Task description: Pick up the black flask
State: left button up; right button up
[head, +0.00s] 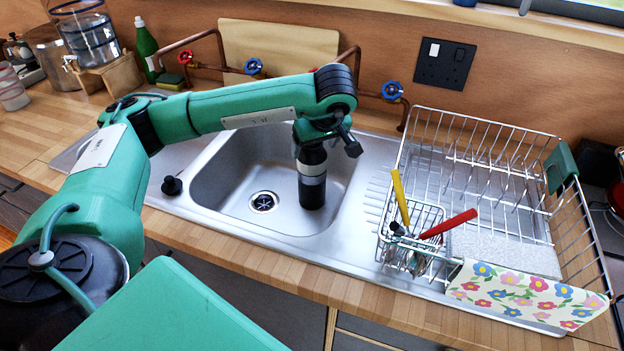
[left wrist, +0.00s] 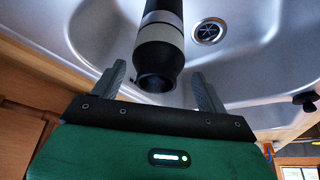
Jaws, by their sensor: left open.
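The black flask (head: 312,192) stands upright in the sink basin, right of the drain in the head view. It has a grey band around its upper part. My left arm reaches over the basin from the left, and my left gripper (head: 325,135) is at the top of the flask. In the left wrist view the neck of the flask (left wrist: 157,60) lies between the two open fingers of my left gripper (left wrist: 160,88), with gaps showing on both sides. The flask's lower part is out of that view. My right gripper is not in view.
The sink (head: 228,205) has raised rims around the flask. A wire dish rack (head: 590,235) with a cutlery basket stands to the right. Copper pipes with blue and red valves (head: 392,90) run behind. A green bottle (head: 147,48) is at the back left.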

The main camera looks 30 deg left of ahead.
aim_at(313, 156)
pick_arm(q)
jog(key=p+x, duration=0.1)
jog(key=x, duration=0.4)
jog(key=shift+d+f, duration=0.15)
jog(key=shift+f, duration=0.05)
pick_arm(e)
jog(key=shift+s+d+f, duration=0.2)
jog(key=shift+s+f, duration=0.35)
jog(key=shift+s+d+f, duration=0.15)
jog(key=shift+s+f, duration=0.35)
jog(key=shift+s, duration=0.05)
pick_arm(q)
jog(key=shift+c, duration=0.2)
jog(key=shift+r, duration=0.15)
grip_shut()
